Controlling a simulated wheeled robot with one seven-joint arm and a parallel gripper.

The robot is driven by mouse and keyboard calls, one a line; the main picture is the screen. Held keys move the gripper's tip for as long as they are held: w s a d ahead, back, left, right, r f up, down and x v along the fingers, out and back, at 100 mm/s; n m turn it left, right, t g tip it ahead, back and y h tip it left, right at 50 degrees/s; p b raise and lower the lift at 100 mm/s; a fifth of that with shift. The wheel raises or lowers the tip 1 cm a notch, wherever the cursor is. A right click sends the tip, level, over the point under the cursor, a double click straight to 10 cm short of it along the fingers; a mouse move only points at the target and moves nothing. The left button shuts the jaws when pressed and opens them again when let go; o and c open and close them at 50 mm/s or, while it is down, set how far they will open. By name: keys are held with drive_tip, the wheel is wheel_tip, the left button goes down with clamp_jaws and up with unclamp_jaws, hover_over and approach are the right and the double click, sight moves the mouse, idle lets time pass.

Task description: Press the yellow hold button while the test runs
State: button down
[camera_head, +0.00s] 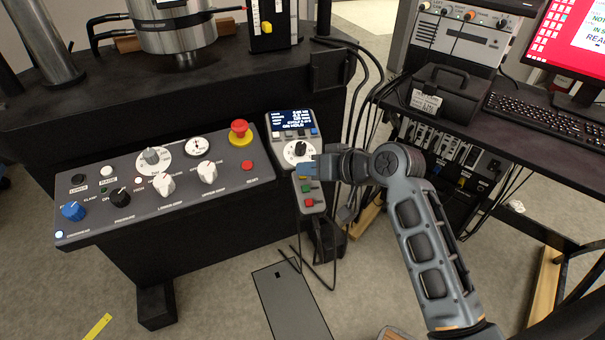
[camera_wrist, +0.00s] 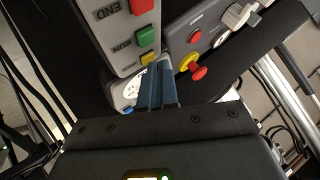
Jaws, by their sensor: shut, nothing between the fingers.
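The grey handset (camera_head: 316,208) stands right of the control panel, with a lit blue display (camera_head: 290,119) and a dial (camera_head: 298,151) above its buttons. The display's bottom line seems to read "ON HOLD". The yellow hold button (camera_head: 303,178) is mostly covered by my fingers in the head view; part of it shows in the wrist view (camera_wrist: 147,57). Below it are the green run button (camera_head: 306,188) and red end button (camera_head: 309,203). My gripper (camera_head: 306,169) is shut and empty. Its blue fingertips (camera_wrist: 160,68) are at the yellow button; I cannot tell whether they touch or press it.
The control panel (camera_head: 222,182) on the left carries knobs and a red emergency stop (camera_head: 239,130) on a yellow base. Black cables (camera_head: 357,100) hang behind the handset. A desk with a keyboard (camera_head: 548,120) and monitor (camera_head: 577,45) stands at the right.

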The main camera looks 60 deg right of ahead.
idle(0.4)
drive_tip(key=shift+s+a+r+p, duration=0.1)
drive_tip(key=shift+s+r+p, duration=0.05)
drive_tip(key=shift+r+p, duration=0.7)
drive_tip(key=shift+f, duration=0.15)
drive_tip(key=r+p, duration=0.3)
drive_tip(key=s+r+p, duration=0.1)
drive_tip(key=p, duration=0.1)
drive_tip(key=shift+a+r, duration=0.35)
drive_tip(key=shift+r, duration=0.05)
